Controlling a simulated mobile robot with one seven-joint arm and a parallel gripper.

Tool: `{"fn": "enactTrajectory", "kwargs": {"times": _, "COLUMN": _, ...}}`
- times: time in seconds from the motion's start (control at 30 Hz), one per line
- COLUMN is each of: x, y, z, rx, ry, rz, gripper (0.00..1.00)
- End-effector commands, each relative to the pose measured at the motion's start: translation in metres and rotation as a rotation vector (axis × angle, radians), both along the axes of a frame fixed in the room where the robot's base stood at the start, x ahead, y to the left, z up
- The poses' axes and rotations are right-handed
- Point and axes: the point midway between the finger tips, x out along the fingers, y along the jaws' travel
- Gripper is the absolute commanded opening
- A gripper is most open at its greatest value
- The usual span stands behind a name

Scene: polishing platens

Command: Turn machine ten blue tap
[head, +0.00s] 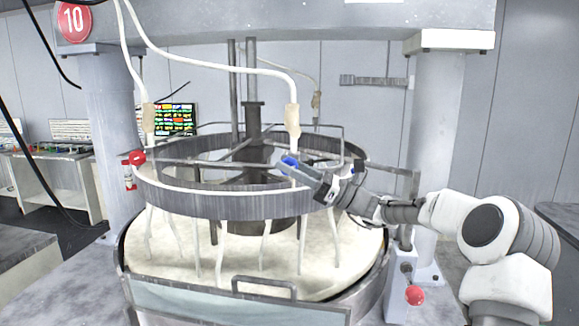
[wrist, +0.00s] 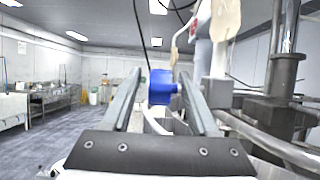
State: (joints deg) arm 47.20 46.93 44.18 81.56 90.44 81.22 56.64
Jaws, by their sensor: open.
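The blue tap (head: 289,160) is on the pipework above the ring of the machine, which carries a red sign with the number 10 (head: 74,21). In the wrist view the blue tap (wrist: 163,87) sits between my two fingers, with a visible gap on each side. My gripper (head: 300,166) reaches in from the right at the tap's height. It also shows in the wrist view (wrist: 160,85), open, its fingers spread around the tap. I cannot tell whether either finger touches it. Another blue part (head: 352,171) shows farther right, partly hidden behind my gripper.
A red knob (head: 137,157) is at the left of the metal ring (head: 190,205). White hoses (head: 220,66) hang from above near the tap. The round platen (head: 240,270) lies below. A red button (head: 415,295) is at lower right. Grey columns flank the machine.

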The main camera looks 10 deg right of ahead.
Motion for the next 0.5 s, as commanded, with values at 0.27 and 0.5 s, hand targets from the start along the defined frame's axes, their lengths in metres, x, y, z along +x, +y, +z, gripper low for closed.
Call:
{"fn": "enactTrajectory", "kwargs": {"times": 0.27, "x": -0.015, "y": -0.04, "z": -0.024, "rx": 0.0, "ry": 0.003, "rz": -0.005, "gripper": 0.6}}
{"fn": "enactTrajectory", "kwargs": {"times": 0.5, "x": -0.036, "y": -0.089, "z": -0.05, "rx": 0.001, "ry": 0.001, "rz": -0.005, "gripper": 0.6}}
